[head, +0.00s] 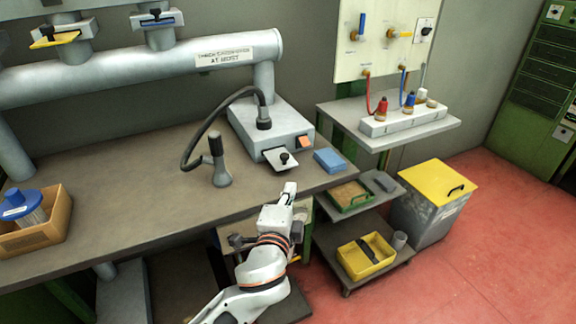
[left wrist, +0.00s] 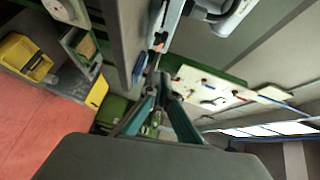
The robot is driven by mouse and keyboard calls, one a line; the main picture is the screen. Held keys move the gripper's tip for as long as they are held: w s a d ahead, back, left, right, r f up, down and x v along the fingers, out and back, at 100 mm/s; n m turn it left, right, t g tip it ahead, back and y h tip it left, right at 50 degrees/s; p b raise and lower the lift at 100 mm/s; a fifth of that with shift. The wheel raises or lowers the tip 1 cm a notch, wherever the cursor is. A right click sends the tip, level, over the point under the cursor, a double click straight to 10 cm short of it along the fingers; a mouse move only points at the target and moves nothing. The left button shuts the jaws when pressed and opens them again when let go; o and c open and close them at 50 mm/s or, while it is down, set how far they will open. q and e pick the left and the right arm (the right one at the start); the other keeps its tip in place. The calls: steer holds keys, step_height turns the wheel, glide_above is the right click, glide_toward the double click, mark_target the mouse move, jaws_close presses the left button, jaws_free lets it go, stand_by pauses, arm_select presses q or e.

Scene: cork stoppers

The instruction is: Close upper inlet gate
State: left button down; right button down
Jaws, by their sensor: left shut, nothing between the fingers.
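A grey box (head: 270,125) stands on the bench with a pale slide plate (head: 281,160) sticking out of its front, topped by a black knob. On the grey duct at upper left are two more slide gates, one with a yellow plate (head: 54,40) and one with a blue-edged plate (head: 157,18). I cannot tell which of these is the upper inlet gate. My left gripper (head: 290,188) is shut and empty, just in front of the bench edge and below the knobbed plate, apart from it. Its fingers (left wrist: 163,78) meet in the left wrist view. My right gripper is not in view.
A blue block (head: 329,160) lies right of the plate. A yellow-lidded bin (head: 437,182) and a low cart with a yellow tray (head: 366,256) stand at right. The bench middle is clear.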

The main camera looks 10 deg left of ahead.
mark_target(278, 161)
arm_select(q)
steer(key=w, duration=0.6)
steer(key=w+f+b, duration=0.1)
steer(key=w, duration=0.2)
steer(key=shift+w+d, duration=0.25)
steer(key=shift+d, duration=0.15)
steer(key=w+a, duration=0.2)
steer(key=shift+w+f, duration=0.2)
steer(key=shift+w, duration=0.15)
steer(key=shift+w+a, duration=0.25)
steer(key=shift+w, duration=0.15)
steer(key=w+a, duration=0.2)
steer(key=w, duration=0.1)
steer(key=w+a, duration=0.1)
steer(key=w, duration=0.1)
steer(key=shift+w+a+f, duration=0.1)
steer(key=shift+w+a, duration=0.05)
steer(key=shift+a, duration=0.15)
steer(key=shift+w+r, duration=0.1)
steer(key=shift+r, duration=0.1)
